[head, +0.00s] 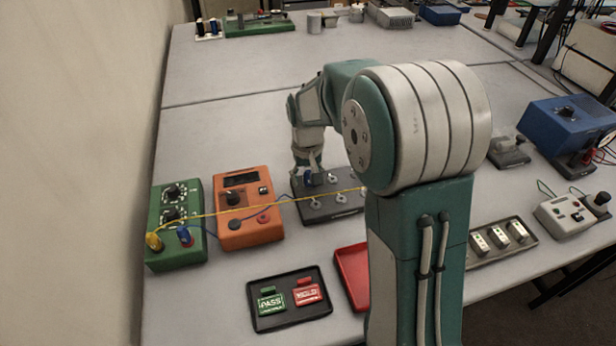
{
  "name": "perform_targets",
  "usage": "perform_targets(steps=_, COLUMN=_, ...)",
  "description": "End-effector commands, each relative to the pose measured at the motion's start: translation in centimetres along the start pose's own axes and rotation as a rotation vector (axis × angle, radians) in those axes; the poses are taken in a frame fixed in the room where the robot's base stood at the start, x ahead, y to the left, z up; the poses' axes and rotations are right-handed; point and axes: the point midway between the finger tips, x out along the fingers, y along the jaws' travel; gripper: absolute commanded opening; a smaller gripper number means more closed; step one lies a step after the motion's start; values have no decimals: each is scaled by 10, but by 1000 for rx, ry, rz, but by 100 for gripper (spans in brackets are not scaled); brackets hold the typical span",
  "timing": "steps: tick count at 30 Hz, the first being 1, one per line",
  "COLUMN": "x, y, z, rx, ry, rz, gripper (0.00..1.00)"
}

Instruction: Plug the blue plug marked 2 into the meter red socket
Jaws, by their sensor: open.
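The orange meter (248,208) stands left of centre. Its red socket (263,218) is at the lower right of its face and looks empty. A blue plug (308,177) is at the dark board (335,208), directly under my gripper (309,172). My gripper is open, pointing down with its fingers close to this plug; contact is unclear. Another blue plug (185,236) sits in the green box (175,225) on the left. No number is readable on either blue plug.
A yellow plug (154,241) is in the green box, and its yellow lead (250,206) crosses above the meter to the board. A black tray (290,322) with green and red tags lies in front, beside a red tray (352,275). My arm hides the board's right side.

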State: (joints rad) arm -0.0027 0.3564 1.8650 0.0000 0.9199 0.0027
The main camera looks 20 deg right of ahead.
Motion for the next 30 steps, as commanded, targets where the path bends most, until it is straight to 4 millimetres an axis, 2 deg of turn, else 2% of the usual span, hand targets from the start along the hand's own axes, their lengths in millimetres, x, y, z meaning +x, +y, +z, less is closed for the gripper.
perform_targets(steps=10, x=0, y=3, z=0, rx=0, ry=0, rz=0, gripper=69)
perform_targets(steps=11, x=0, y=3, z=0, rx=0, ry=0, rz=0, gripper=55)
perform_targets(steps=12, x=0, y=3, z=0, rx=0, ry=0, rz=0, gripper=37)
perform_targets(steps=15, x=0, y=3, z=0, rx=0, ry=0, rz=0, gripper=0)
perform_targets(steps=23, x=0, y=3, z=0, rx=0, ry=-1, rz=0, gripper=0)
perform_targets(steps=30, x=-8, y=3, z=0, rx=0, ry=0, rz=0, gripper=0)
